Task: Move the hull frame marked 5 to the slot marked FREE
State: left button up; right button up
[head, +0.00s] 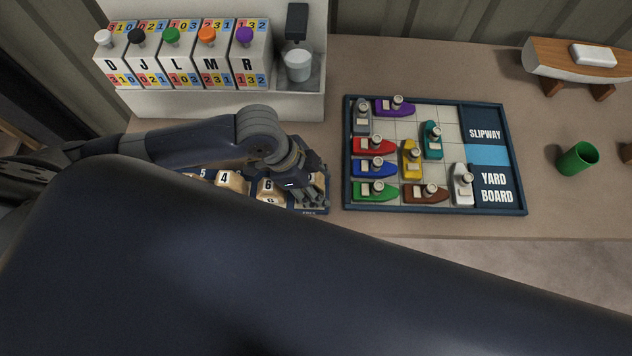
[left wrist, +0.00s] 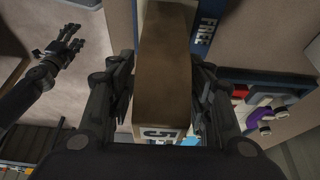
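My left gripper (head: 318,198) is over the right end of the blue rack. In the left wrist view its fingers (left wrist: 163,92) are closed along both sides of a brown wooden hull frame (left wrist: 163,70) whose white tag reads 5. The FREE label (left wrist: 205,32) shows on the rack edge beside this frame, and small in the head view (head: 308,212). I cannot tell whether the frame is seated. My right gripper (left wrist: 72,42) shows at the upper left of the left wrist view, fingers spread and empty.
Frames tagged 4 (head: 224,178) and 6 (head: 268,186) are in the rack, partly hidden by my arms. The yard board (head: 348,155) with toy boats lies to the right. Lettered blocks (head: 141,62) stand behind. A green cup (head: 577,158) and a model boat (head: 575,62) are far right.

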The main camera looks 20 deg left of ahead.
pick_arm(q)
jog(key=v, duration=1.2)
jog(key=shift+r+b, duration=0.2)
jog(key=shift+b, duration=0.1)
dwell(0.5)
